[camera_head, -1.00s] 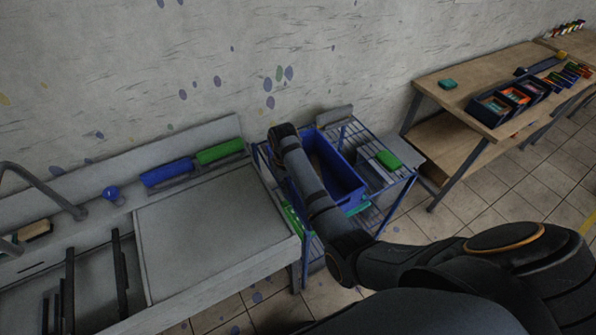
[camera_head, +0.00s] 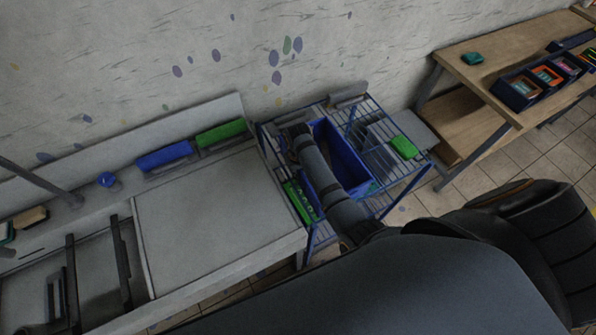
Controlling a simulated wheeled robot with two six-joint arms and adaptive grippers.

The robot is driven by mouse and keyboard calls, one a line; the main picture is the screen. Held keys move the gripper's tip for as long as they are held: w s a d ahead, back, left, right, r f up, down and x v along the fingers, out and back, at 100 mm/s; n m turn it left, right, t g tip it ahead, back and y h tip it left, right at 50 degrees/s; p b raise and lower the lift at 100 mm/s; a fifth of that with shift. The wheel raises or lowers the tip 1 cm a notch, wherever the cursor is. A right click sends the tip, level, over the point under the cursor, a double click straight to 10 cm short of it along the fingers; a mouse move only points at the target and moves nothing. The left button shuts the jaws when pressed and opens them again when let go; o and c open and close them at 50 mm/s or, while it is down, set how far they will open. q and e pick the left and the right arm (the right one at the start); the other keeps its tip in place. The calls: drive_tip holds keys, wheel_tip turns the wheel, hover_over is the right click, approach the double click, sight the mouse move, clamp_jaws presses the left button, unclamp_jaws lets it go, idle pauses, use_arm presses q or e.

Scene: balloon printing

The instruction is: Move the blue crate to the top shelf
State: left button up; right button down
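The blue crate (camera_head: 352,166) is open-topped and sits at the left part of a blue wire rack (camera_head: 385,158). It looks close to the level of the top grid, but whether it rests on that grid I cannot tell. My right arm comes in from the lower right and crosses over the crate's left side, hiding much of it. My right gripper (camera_head: 297,133) is at the dark far end of that arm, by the crate's far left corner. Its fingers are not clear, so their opening and any grip on the crate cannot be made out. My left gripper is out of view.
A green block (camera_head: 404,147) and a grey box lie on the rack's right side. Green items (camera_head: 300,200) show lower at its left. A grey workbench (camera_head: 215,205) stands close on the left, and a wooden table (camera_head: 500,70) with small bins is at the right.

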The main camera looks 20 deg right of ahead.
drive_tip(key=c, duration=1.9)
unclamp_jaws()
drive_tip(key=shift+s+a+f, duration=0.1)
drive_tip(key=shift+s, duration=0.2)
drive_tip(key=shift+o, duration=1.3)
drive_tip(key=shift+s+r, duration=0.2)
drive_tip(key=shift+s, duration=0.05)
drive_tip(key=shift+o, duration=0.6)
drive_tip(key=shift+s, duration=0.1)
drive_tip(key=shift+w+r, duration=0.2)
drive_tip(key=shift+r, duration=0.1)
wheel_tip(320, 180, up, 6)
drive_tip(key=shift+s+a+f+b, duration=0.1)
drive_tip(key=shift+f+b, duration=0.05)
drive_tip(key=shift+b, duration=0.5)
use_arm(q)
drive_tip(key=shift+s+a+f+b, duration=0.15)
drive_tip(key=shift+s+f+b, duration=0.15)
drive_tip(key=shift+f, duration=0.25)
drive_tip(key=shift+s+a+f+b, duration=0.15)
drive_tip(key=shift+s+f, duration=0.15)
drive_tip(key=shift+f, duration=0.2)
use_arm(e)
wheel_tip(320, 180, up, 6)
drive_tip(key=shift+f, duration=0.1)
